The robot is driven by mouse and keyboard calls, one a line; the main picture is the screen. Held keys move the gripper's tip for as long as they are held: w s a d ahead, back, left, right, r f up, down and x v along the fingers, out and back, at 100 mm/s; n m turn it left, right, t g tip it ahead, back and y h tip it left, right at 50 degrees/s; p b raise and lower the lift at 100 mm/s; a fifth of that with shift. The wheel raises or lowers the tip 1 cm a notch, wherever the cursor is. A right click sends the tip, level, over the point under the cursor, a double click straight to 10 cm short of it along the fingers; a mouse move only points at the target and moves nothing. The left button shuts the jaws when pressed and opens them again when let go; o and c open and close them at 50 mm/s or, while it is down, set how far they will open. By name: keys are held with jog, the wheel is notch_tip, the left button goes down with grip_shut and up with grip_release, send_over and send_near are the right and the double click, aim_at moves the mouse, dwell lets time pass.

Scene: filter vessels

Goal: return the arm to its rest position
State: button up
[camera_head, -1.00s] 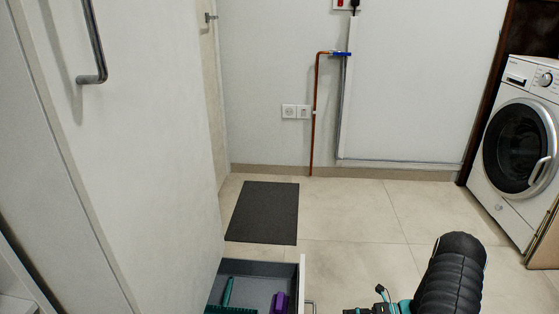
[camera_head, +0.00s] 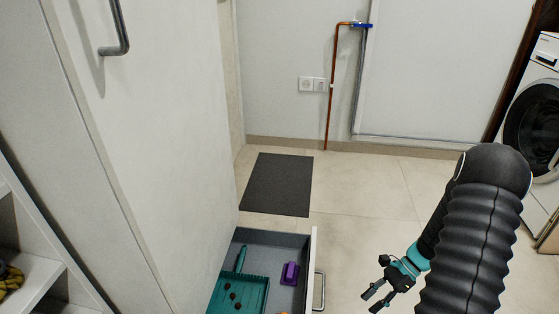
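My gripper (camera_head: 374,300) is at the lower right of the head view, at the end of my black ribbed arm, with teal parts at the wrist. Its two fingers are spread apart with nothing between them. It hangs over the tiled floor, to the right of the open drawer (camera_head: 314,250) and its handle, apart from both.
The drawer holds a teal dustpan (camera_head: 238,288) with several dark bits on it and a purple object (camera_head: 290,272). A tall white cabinet (camera_head: 150,150) stands at left. A dark mat (camera_head: 277,184) lies on the floor. A washing machine (camera_head: 532,125) is at far right. The middle floor is clear.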

jog(key=s+a+r+n+t+h+p, duration=0.2)
jog(key=s+a+r+n+t+h, duration=0.1)
jog(key=r, duration=1.1)
jog(key=s+a+r+n+t+h+p, duration=0.2)
jog(key=r+n, duration=0.6)
jog(key=r, duration=0.6)
jog(key=s+a+r+n+t+h+p, duration=0.3)
jog(key=s+r, duration=0.4)
jog(key=r, duration=0.7)
jog(key=a+n+t, duration=0.1)
jog(key=a+n, duration=0.1)
jog(key=shift+a+r+n+h, duration=0.25)
jog(key=shift+a+n+h, duration=0.05)
jog(key=shift+a, duration=0.1)
